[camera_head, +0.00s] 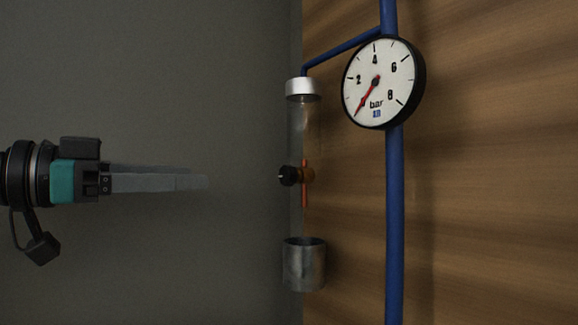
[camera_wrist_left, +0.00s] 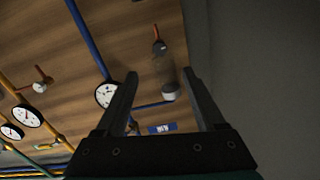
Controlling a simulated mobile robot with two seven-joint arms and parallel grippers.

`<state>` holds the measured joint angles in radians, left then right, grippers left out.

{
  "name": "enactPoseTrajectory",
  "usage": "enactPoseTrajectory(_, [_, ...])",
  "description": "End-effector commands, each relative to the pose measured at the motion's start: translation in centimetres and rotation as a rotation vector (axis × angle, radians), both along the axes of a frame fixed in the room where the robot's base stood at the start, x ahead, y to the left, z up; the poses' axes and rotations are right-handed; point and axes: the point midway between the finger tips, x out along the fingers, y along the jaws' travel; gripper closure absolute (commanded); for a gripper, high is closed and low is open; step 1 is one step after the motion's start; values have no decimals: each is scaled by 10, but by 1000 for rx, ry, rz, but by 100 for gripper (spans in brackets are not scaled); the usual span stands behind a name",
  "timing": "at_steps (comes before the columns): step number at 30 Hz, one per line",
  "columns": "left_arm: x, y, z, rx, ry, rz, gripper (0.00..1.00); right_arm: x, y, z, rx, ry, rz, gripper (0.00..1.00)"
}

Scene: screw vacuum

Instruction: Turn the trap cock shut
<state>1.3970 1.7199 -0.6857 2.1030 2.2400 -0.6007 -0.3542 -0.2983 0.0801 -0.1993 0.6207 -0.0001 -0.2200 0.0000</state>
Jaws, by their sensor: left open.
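In the left wrist view the cock (camera_wrist_left: 159,47) shows small, beyond the fingertips. My left gripper (camera_head: 207,181) is left of the cock at about its height, apart from it. Its fingers overlap in the head view, but the left wrist view shows the jaws (camera_wrist_left: 160,76) open with nothing held. My right gripper is in neither view.
A metal cup (camera_head: 304,264) is below the cock. A round bar gauge (camera_head: 378,82) and a blue vertical pipe (camera_head: 395,220) are to the right, by the wooden wall. More gauges (camera_wrist_left: 27,116) and pipes show in the left wrist view. The space between gripper and cock is clear.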

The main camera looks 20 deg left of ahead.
Motion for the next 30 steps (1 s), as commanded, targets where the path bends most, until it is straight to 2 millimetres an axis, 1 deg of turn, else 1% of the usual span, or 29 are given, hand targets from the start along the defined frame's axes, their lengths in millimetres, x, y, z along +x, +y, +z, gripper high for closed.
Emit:
enactPoseTrajectory(3, [-2,0,4,-15,6,-3,29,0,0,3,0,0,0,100])
enactPoseTrajectory(8, [7,-7,5,-16,10,-6,29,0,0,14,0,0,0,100])
enactPoseTrajectory(18, [40,-34,6,-16,6,-9,29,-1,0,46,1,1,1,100])
enactPoseTrajectory(24, [56,-47,6,-15,5,-9,29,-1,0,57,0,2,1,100])
enactPoseTrajectory(30, [74,-61,5,-17,4,-9,29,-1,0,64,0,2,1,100])
